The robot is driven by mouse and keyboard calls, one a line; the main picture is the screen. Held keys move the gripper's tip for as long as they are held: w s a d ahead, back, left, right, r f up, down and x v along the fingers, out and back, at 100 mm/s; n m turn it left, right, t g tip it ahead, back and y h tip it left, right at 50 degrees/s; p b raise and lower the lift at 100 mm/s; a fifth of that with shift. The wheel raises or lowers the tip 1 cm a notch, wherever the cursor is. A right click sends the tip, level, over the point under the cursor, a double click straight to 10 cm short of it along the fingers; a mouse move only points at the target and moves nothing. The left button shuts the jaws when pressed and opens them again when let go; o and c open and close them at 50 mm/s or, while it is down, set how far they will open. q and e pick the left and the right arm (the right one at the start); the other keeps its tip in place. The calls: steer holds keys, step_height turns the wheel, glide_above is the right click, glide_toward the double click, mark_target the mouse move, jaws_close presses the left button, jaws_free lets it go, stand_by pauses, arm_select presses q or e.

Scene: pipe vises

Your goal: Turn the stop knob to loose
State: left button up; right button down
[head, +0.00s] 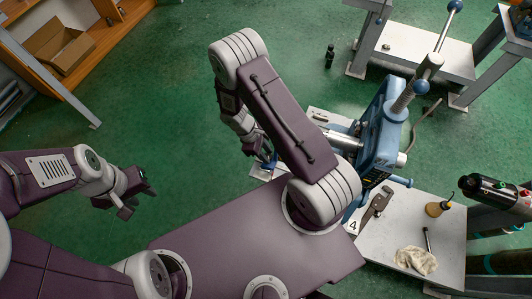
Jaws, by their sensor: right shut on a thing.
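A blue pipe vise (383,130) stands on a light bench (440,240), with a ribbed screw and a ball-ended bar rising from its top. A silver pipe (342,140) runs from it to the left, partly hidden behind my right arm. My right gripper (262,160) is at the left end of this setup, half hidden by its own arm. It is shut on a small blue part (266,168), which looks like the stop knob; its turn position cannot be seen. My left gripper (136,198) is open and empty over the green floor, away from the vise.
On the bench lie a brown-handled tool (376,205), a yellowish oil bottle (437,208), a dark small tool (427,238) and a crumpled cloth (415,260). A dark cylinder (490,190) juts in at right. A dark bottle (330,56) stands on open floor behind.

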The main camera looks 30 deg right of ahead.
steer(key=n+b, duration=0.1)
steer(key=n, duration=0.1)
steer(key=n+t+h+b, duration=0.1)
steer(key=n+b, duration=0.1)
steer(key=shift+s+f, duration=0.1)
steer(key=shift+f, duration=0.1)
steer(key=shift+s+a+r+n+t+b, duration=0.1)
steer(key=shift+n+t+b, duration=0.5)
steer(key=shift+n+b, duration=0.65)
steer(key=shift+r+n+b, duration=0.1)
steer(key=shift+n+b, duration=0.25)
steer(key=c, duration=1.1)
jaws_free()
steer(key=shift+o, duration=0.2)
steer(key=shift+r, duration=0.15)
